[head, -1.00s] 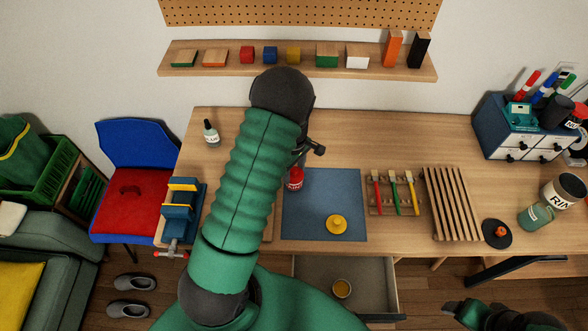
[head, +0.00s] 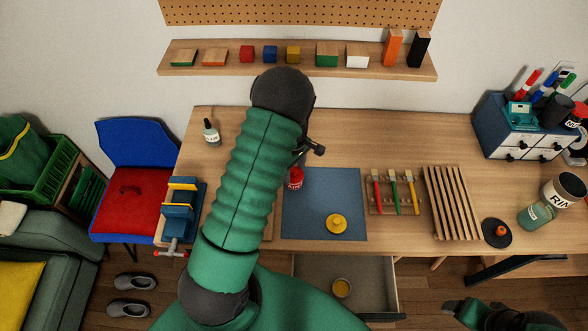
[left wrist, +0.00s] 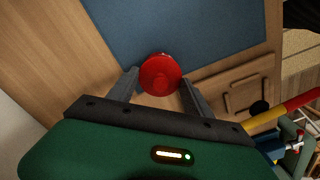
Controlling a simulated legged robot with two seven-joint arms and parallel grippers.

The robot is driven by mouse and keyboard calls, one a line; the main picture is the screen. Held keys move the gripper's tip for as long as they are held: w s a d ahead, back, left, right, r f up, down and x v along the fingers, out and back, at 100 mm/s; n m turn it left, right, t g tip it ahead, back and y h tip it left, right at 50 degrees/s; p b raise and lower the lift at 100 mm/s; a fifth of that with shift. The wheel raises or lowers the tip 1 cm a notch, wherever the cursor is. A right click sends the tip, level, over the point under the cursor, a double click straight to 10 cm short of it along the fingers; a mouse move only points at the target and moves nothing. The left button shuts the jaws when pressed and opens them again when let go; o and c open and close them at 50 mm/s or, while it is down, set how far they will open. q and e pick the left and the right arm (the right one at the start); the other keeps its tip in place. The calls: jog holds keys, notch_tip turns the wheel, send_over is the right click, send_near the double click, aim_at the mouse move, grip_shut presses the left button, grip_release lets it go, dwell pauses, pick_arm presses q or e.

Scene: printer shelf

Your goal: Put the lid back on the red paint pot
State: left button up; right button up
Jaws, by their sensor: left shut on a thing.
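The red paint pot (head: 295,180), with a white label, stands at the left edge of the blue mat, partly hidden by my left arm. My left gripper (head: 305,158) is just above it, mostly hidden behind my forearm in the head view. In the left wrist view, a round red lid (left wrist: 161,74) with a raised middle sits between the two fingers of my left gripper (left wrist: 160,88), which is shut on it. The lid hides what is under it, so I cannot tell whether it touches the pot. My right gripper (head: 462,310) is low at the right, its fingers unclear.
A yellow knobbed piece (head: 336,224) lies on the blue mat (head: 345,190). A rack with brushes (head: 396,192) and a slatted wooden rack (head: 453,203) stand right of it. An open drawer (head: 312,275) below holds a yellow pot (head: 341,288). The table behind the mat is clear.

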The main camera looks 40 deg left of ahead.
dwell(0.3)
pick_arm(q)
jog(key=o, duration=1.7)
jog(key=shift+o, duration=0.2)
jog(key=shift+r+p, duration=2.95)
jog(key=shift+r, duration=0.6)
jog(key=shift+f, duration=0.1)
grip_shut()
